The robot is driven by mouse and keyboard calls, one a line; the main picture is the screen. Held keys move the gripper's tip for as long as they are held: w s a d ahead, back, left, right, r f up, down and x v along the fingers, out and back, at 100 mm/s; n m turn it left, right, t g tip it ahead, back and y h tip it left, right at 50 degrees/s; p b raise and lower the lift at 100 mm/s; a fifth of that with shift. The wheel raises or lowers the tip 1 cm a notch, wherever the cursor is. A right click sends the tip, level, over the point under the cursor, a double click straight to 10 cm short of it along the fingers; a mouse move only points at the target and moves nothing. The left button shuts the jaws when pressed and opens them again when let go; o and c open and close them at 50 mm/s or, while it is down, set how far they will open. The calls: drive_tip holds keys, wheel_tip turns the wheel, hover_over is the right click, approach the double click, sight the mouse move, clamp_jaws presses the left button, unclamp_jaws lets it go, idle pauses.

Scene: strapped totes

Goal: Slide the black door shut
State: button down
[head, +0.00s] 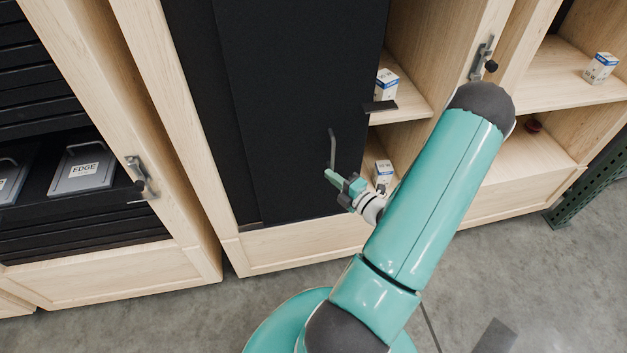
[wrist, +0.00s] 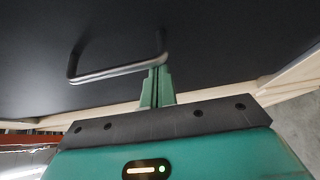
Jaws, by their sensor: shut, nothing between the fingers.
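The black door (head: 290,90) is a tall flat panel in the wooden cabinet's front, covering its left and middle part. The cabinet is open to the right of it, with shelves showing. The door's grey bar handle (head: 332,148) is near its right edge; it also shows in the wrist view (wrist: 112,72). My gripper (head: 328,174) is at the handle's lower end. In the wrist view my gripper's green fingers (wrist: 156,80) are together, with their tips beside the handle's right end. I cannot tell whether they touch it.
White-and-blue boxes stand on the open shelves, one on the upper shelf (head: 386,85) and one lower (head: 383,172). A dark flat plate (head: 380,106) juts out at the door's right edge. A left cabinet holds grey cases (head: 84,168). Concrete floor (head: 180,315) lies clear in front.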

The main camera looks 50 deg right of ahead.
drive_tip(key=s+d, duration=0.6)
drive_tip(key=d, duration=0.3)
drive_tip(key=s+d, duration=0.7)
drive_tip(key=d, duration=0.3)
drive_tip(key=shift+s+d, duration=0.1)
drive_tip(key=shift+d, duration=0.05)
drive_tip(key=w+a, duration=0.1)
drive_tip(key=a, duration=0.3)
drive_tip(key=s, duration=0.9)
drive_tip(key=shift+a, duration=0.35)
